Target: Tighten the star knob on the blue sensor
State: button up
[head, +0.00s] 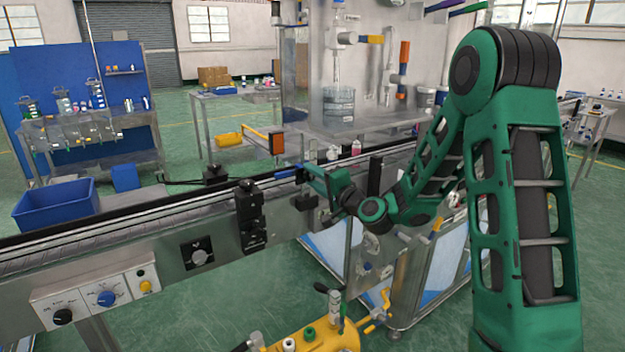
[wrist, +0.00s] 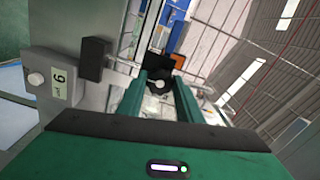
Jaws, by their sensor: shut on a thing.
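My gripper (head: 309,173) reaches to the conveyor's edge, its green fingers pointing left at the blue sensor (head: 287,174). In the wrist view the two green fingers of my gripper (wrist: 167,80) are closed around a small dark part with a pale round centre, which I take to be the star knob (wrist: 159,84). The fingers hide much of the knob, and its lobes are too small to make out. In the head view the knob is hidden by the fingers. I cannot tell how tight it is.
The conveyor (head: 150,222) runs diagonally past my gripper. An orange-faced box (head: 277,143) stands behind the sensor. Black blocks (head: 250,210) and a control panel (head: 90,297) are on the near side. A yellow tank (head: 318,338) stands below. A plate marked 6 (wrist: 60,83) is at left.

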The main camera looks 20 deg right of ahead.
jog(key=shift+d+f, duration=0.1)
jog(key=shift+d, duration=0.15)
jog(key=o, duration=1)
jog(key=shift+a, duration=0.1)
jog(key=shift+o, duration=0.2)
jog(key=v, duration=1)
jog(key=shift+s, duration=0.3)
